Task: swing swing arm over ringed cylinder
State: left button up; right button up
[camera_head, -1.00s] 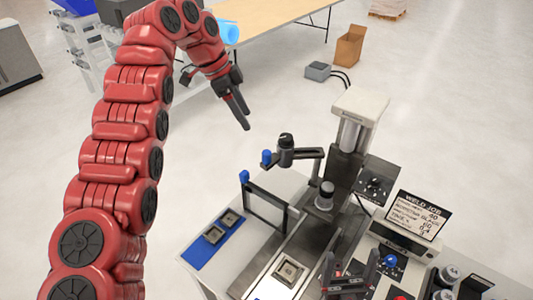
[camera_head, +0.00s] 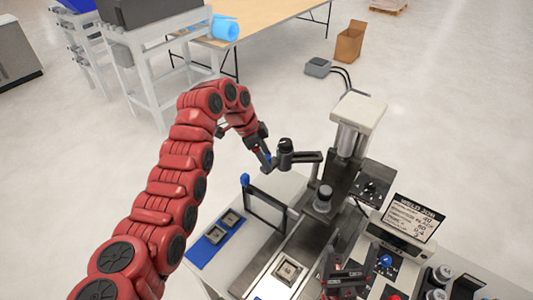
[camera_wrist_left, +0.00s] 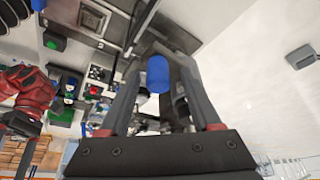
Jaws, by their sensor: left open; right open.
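The black swing arm (camera_head: 302,157) reaches left from the machine's column, with a dark cylindrical head (camera_head: 286,152) and a blue knob (camera_head: 267,158) at its free end. The ringed cylinder (camera_head: 323,199) stands upright on the machine base, below and right of the head; the arm is not over it. My left gripper (camera_head: 268,164) is at the blue knob. In the left wrist view the knob (camera_wrist_left: 158,73) lies between its open fingers; contact cannot be told. My right gripper (camera_head: 345,277) is open at the bottom, in front of the machine.
A black frame with a blue knob (camera_head: 245,180) stands left of the base. A blue tray (camera_head: 207,249) holds two square parts, and another square part (camera_head: 288,271) sits on the base. A control box with a sign (camera_head: 413,219) stands at right.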

pick_arm(q)
jog(key=shift+s+f, duration=0.1)
jog(key=shift+s, duration=0.05)
grip_shut()
jog(key=shift+d, duration=0.1)
dwell(1.3)
